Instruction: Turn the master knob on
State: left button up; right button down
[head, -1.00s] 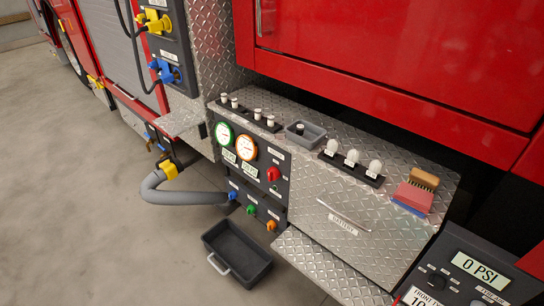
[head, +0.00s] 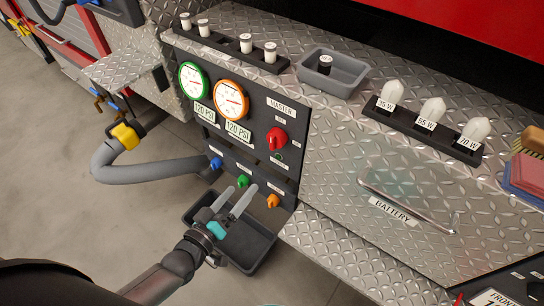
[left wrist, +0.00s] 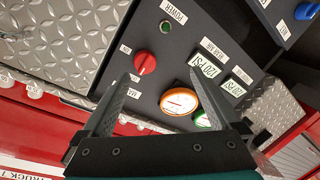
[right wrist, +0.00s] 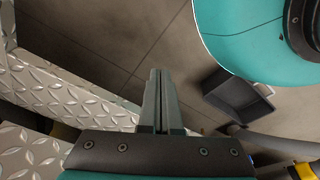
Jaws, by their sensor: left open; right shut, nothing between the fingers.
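The master knob (head: 277,138) is a red rotary knob on the dark pump panel, under the MASTER label. It also shows in the left wrist view (left wrist: 145,62), ahead of the fingers and nearer the left one; its small position labels are hard to read. My left gripper (head: 239,190) is open and empty in front of the panel, below and left of the knob and apart from it. Its spread fingers also show in the left wrist view (left wrist: 163,82). My right gripper (right wrist: 160,72) is shut and empty; it is out of the head view.
A green and an orange gauge (head: 231,98) sit left of the knob, above 120 PSI displays. Blue, green and orange knobs (head: 273,200) line the panel's lower part. A dark bin (head: 255,252) lies below my left gripper. The battery drawer handle (head: 405,205) sticks out at right.

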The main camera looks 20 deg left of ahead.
aim_at(272, 144)
pick_arm(q)
jog(key=shift+n+t+h, duration=0.4)
jog(key=shift+n+t, duration=0.1)
jog(key=shift+t, duration=0.2)
jog(key=r+b+x, duration=0.1)
jog(key=b+x, duration=0.1)
jog(key=x, duration=0.2)
jog(key=r+b+x, duration=0.1)
jog(key=x, duration=0.4)
jog(key=r+b+x, duration=0.1)
jog(key=b+x, duration=0.1)
jog(key=x, duration=0.3)
jog(key=shift+w+d+b, duration=0.15)
jog(key=shift+d+b, duration=0.15)
jog(key=shift+x, duration=0.85)
pick_arm(e)
jog(key=w+a+r+t, duration=0.1)
jog(key=w+a+r, duration=0.1)
jog(key=w+r, duration=0.4)
jog(key=shift+r, duration=1.1)
jog(key=shift+a, duration=0.1)
pick_arm(q)
jog(key=c, duration=1.4)
